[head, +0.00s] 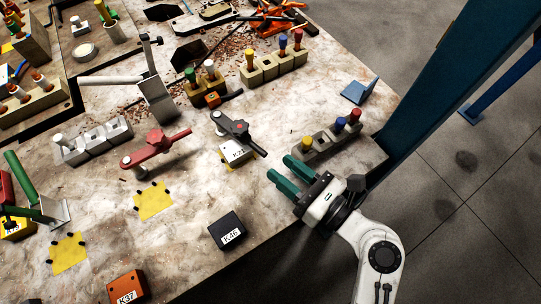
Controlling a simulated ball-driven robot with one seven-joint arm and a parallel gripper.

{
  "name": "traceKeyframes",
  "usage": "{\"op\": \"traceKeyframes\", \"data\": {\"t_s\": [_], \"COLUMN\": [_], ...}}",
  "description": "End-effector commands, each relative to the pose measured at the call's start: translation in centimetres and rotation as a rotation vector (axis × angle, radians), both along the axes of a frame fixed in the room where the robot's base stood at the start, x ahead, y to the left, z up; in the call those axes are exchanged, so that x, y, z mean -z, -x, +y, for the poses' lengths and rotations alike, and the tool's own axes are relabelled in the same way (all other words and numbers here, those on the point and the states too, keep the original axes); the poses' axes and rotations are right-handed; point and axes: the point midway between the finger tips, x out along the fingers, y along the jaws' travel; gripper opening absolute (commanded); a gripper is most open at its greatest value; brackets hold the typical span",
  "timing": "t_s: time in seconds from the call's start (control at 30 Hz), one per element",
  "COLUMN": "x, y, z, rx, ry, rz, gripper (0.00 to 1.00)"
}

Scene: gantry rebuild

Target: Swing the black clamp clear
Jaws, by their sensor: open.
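The black clamp (230,125) lies near the middle of the bench in the head view. My gripper (281,168) comes in from the lower right. Its green fingers are open and empty, pointing left, to the right of and a little below the clamp's lower right end, apart from it.
A red clamp (155,148) stands left of the black one. Blocks K46 (227,231) and K37 (128,288) sit toward the front. A peg holder (318,145) stands close behind my gripper. A blue post (450,80) rises at the right. Yellow patches (153,201) are bare.

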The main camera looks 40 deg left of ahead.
Motion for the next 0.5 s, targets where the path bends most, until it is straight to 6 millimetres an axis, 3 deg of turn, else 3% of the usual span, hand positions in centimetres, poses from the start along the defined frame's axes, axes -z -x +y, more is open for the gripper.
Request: {"op": "traceKeyframes", "data": {"t_s": [0.13,0.43,0.5], "x": [0.02,-0.01,-0.01], "y": [0.15,0.21,0.21], "z": [-1.19,-1.40,-1.39], "rx": [0.001,-0.001,-0.001], "ry": [-0.001,0.000,0.000], "rz": [0.001,0.000,0.000], "gripper": [0.40,0.40,0.34]}}
